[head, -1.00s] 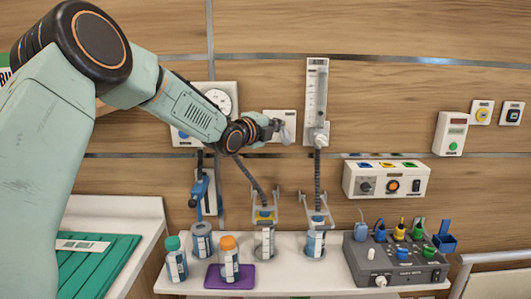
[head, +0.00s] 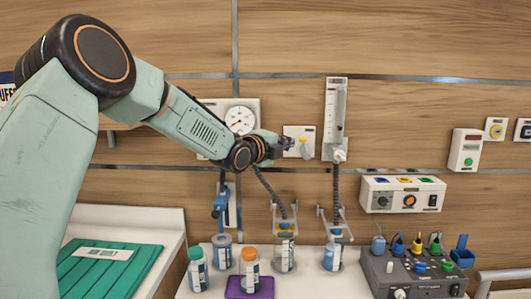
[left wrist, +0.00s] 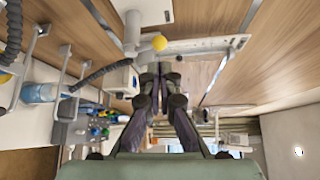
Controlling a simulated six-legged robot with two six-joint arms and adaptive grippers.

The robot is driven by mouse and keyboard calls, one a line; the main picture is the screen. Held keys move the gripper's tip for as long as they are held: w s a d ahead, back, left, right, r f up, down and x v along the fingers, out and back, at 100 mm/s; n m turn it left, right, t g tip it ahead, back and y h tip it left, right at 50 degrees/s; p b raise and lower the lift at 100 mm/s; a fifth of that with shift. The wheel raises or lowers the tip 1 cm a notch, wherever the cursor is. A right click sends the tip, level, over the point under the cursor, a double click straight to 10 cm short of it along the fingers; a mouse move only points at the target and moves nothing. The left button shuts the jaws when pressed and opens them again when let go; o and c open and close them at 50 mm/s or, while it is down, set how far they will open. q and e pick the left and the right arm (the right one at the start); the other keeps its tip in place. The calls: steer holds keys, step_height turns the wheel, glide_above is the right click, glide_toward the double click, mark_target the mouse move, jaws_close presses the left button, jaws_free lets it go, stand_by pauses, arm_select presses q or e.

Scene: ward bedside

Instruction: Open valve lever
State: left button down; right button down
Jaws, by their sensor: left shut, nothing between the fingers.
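The valve lever (head: 304,145) is a short lever with a yellow knob, on a pale square plate (head: 292,131) on the wood wall. My left gripper (head: 288,144) is shut and empty, in front of the plate just left of the lever. In the left wrist view the shut fingers (left wrist: 157,76) point up the picture, and the yellow knob (left wrist: 159,42) shows just beyond their tips, with a small gap in the picture. I cannot tell whether they touch the lever. My right gripper is out of view.
A round gauge (head: 240,120) is left of the plate and a flowmeter (head: 336,112) is right of it. Hoses hang to bottles below. A grey control box (head: 407,275) and capped bottles (head: 197,270) stand on the shelf. A green tray (head: 105,270) lies at lower left.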

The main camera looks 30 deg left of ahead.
arm_select(q)
steer(key=s+b, duration=0.1)
steer(key=s, duration=0.6)
steer(key=shift+s+a, duration=0.3)
steer(key=shift+w+d+f, duration=0.1)
steer(key=shift+d, duration=0.05)
